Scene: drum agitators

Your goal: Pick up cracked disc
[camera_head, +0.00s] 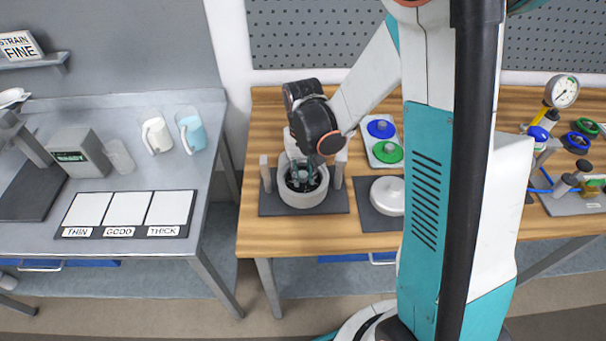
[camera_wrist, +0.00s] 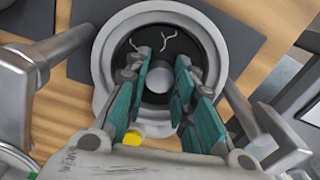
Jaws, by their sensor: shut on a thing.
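The cracked disc (camera_wrist: 165,40) is black with pale crack lines near its top edge, and it lies inside a round light-grey drum (camera_wrist: 215,45). In the head view the drum (camera_head: 303,196) stands on a dark mat on the wooden bench, and my arm hides much of its inside. My gripper (camera_wrist: 165,88) reaches down into the drum, with its teal fingers on either side of the disc's round grey centre. It is shut on the disc's centre. In the head view my gripper (camera_head: 303,175) points down into the drum.
Grey posts (camera_head: 265,174) flank the drum. A white round lid (camera_head: 387,195) lies on a mat to the right. A tray with a blue disc (camera_head: 381,128) and a green disc (camera_head: 389,152) is behind it. A grey table with sample cards (camera_head: 127,208) stands at left.

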